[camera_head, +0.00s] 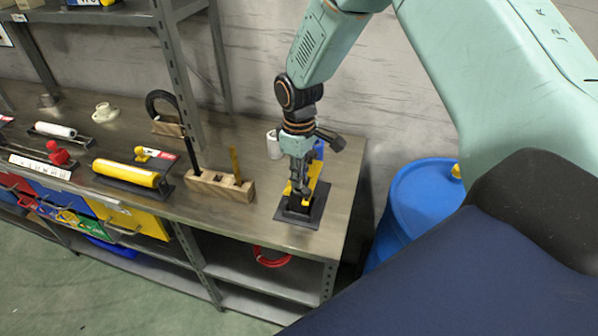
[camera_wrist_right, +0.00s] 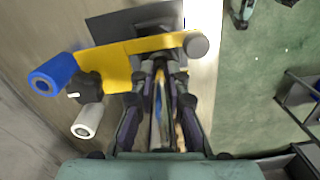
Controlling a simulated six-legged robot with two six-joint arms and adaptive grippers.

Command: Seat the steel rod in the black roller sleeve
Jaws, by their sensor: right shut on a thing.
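My right gripper (camera_head: 299,188) points down over a yellow stand on a dark plate (camera_head: 313,217), near the bench's right end. In the wrist view its fingers (camera_wrist_right: 160,75) are close together beside the yellow bar (camera_wrist_right: 125,62). A narrow shiny strip, which looks like the steel rod (camera_wrist_right: 160,108), shows between them; its far end is hidden. A dark cylinder (camera_wrist_right: 196,45), possibly the black roller sleeve, sits at the bar's right end, right of the fingertips. I cannot tell whether rod and sleeve touch. My left gripper is out of view.
A blue roller (camera_wrist_right: 53,75) and a white roller (camera_wrist_right: 87,120) stick out from the stand's left end. A wooden block (camera_head: 220,186) and a yellow roller (camera_head: 126,173) lie further left on the bench. A blue barrel (camera_head: 425,195) stands right of the bench.

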